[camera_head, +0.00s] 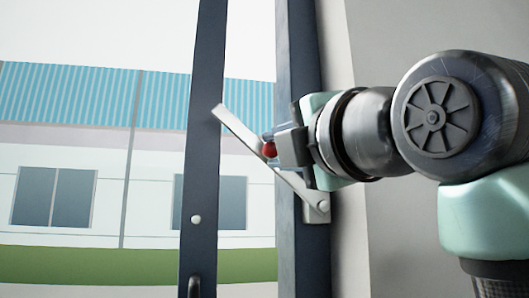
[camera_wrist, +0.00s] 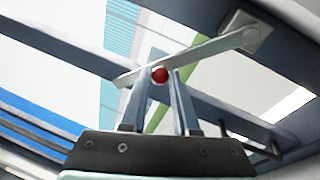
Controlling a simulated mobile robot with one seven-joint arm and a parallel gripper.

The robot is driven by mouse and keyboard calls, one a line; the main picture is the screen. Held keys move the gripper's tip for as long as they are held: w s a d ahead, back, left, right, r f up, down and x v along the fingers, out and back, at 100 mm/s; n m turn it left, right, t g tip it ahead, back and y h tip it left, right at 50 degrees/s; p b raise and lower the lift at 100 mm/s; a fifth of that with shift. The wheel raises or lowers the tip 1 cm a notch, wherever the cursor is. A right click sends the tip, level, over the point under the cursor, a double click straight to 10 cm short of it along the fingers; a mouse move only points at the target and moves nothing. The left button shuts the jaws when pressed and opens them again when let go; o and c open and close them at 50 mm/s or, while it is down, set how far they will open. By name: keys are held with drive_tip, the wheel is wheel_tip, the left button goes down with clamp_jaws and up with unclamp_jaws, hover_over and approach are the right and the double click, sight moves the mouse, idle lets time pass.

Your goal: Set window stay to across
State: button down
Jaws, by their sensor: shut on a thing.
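The window stay (camera_head: 241,131) is a flat pale bar. It slants up and left from a pivot plate (camera_head: 316,208) on the dark fixed frame, and its free end overlaps the dark sash upright. A red knob (camera_head: 269,150) sits partway along the bar. My gripper (camera_head: 273,146) comes in from the right and is shut on the knob. In the wrist view, the red knob (camera_wrist: 159,75) shows between my fingertips (camera_wrist: 158,82), with the bar (camera_wrist: 195,53) running behind it to its pivot plate (camera_wrist: 246,33). The fingers partly hide the knob in the head view.
A small pale peg (camera_head: 196,219) stands on the sash upright (camera_head: 201,165), below the bar's free end. A dark handle (camera_head: 194,287) is lower on that upright. The grey wall (camera_head: 400,25) lies to the right. Outside are a building and grass.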

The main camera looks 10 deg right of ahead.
wheel_tip(320, 180, down, 7)
drive_tip(key=a+n+g+b, duration=0.1)
drive_tip(key=a+n+g, duration=0.1)
drive_tip(key=n, duration=0.7)
drive_tip(key=shift+a+y+b, duration=0.3)
drive_tip(key=shift+a+y, duration=0.05)
drive_tip(key=shift+y, duration=0.05)
drive_tip(key=shift+f, duration=0.1)
drive_tip(key=c, duration=0.9)
unclamp_jaws()
drive_tip(key=shift+c, duration=0.2)
drive_tip(key=shift+a, duration=0.1)
